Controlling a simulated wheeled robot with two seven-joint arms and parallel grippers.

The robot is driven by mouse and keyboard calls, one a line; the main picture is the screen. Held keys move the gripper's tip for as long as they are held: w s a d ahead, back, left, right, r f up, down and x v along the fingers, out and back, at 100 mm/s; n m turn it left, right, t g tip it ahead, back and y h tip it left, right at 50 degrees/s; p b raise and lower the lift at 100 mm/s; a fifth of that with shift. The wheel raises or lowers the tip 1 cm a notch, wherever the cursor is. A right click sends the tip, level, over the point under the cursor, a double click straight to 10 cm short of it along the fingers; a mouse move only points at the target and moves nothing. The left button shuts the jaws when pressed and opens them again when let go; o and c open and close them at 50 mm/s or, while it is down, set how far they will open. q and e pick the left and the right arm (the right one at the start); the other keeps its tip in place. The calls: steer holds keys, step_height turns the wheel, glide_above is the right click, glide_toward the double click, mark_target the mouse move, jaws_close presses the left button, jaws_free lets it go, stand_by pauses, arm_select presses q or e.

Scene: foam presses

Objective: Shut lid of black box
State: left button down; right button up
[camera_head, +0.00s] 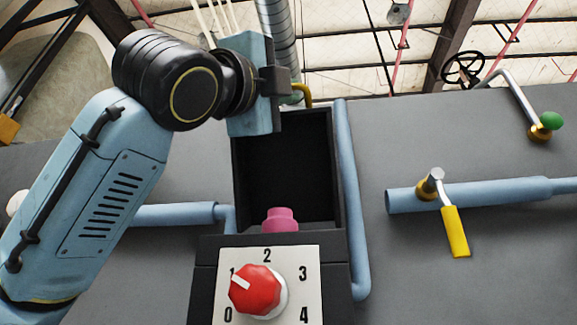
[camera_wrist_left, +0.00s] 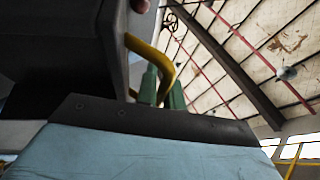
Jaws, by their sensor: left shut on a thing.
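The black box (camera_head: 288,165) stands in the middle of the head view, with its dark inside showing. A pink knob-like thing (camera_head: 280,218) shows at the bottom of its opening. A yellow curved handle (camera_head: 304,93) is at the box's top edge; it also shows in the left wrist view (camera_wrist_left: 158,52), beside a dark grey panel (camera_wrist_left: 116,38). I cannot tell whether this panel is the lid. My left gripper (camera_wrist_left: 162,88) has green fingers shut on the handle. In the head view, my wrist and arm partly hide the box's top left corner. My right gripper is not in view.
A red dial (camera_head: 256,290) on a numbered white plate sits below the box. Blue pipes run beside it. A valve with a yellow lever (camera_head: 455,231) and a green-knobbed lever (camera_head: 550,121) are at the right. The grey panel between is clear.

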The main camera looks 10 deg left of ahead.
arm_select(q)
steer(key=shift+s+f+m+t+h+b, duration=0.3)
steer(key=shift+s+f+m+h+b, duration=1.15)
steer(key=shift+b, duration=0.2)
steer(key=shift+w, duration=0.1)
